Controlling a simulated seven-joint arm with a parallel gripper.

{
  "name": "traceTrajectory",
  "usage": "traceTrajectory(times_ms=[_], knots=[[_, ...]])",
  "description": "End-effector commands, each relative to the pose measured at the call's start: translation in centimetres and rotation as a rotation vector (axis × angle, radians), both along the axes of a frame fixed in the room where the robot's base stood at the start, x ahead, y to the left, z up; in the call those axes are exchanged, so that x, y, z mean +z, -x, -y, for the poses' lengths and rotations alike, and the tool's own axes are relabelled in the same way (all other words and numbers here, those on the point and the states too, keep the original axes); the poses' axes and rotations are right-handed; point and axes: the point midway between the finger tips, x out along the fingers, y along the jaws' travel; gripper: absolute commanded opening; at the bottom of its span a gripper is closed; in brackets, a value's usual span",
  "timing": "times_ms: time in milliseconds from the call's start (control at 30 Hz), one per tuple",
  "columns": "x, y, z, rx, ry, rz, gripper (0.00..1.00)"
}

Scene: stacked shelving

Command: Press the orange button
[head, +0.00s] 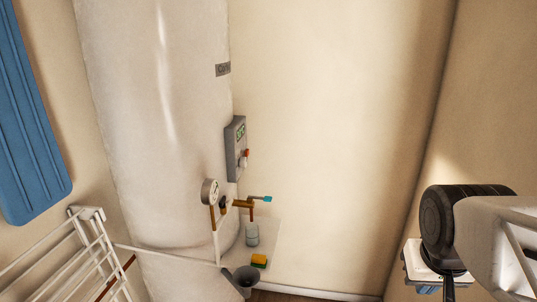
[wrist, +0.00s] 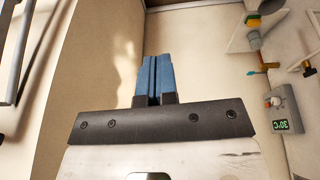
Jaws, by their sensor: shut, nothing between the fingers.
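The orange button (head: 247,153) is small and sits on the right side of a grey control box (head: 235,148) with a green display, mounted on the white tank. A pale knob (head: 243,162) is just below the button. In the wrist view, the control box (wrist: 285,112) is at the right edge, its display reading 30°C. The button (wrist: 268,103) shows there as a tiny orange spot. My gripper (wrist: 156,60) has blue fingers, shut together and empty, well left of the box and apart from it. My arm (head: 480,225) is at the lower right in the head view.
Below the box are a gauge (head: 210,191), a brass valve with a blue handle (head: 261,198), a jar (head: 252,234), and a yellow-green sponge (head: 259,261). A white rack (head: 85,255) and blue board (head: 28,120) are left. The wall between arm and tank is bare.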

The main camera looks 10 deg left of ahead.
Motion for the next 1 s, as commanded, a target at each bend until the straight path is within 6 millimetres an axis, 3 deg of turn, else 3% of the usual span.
traceTrajectory(times_ms=[567, 1000], knots=[[3.0, -13.6, -0.7, 0.106, 0.109, 0.203, 0.00], [4.5, -23.9, -2.8, 0.215, 0.164, 0.361, 0.00]])
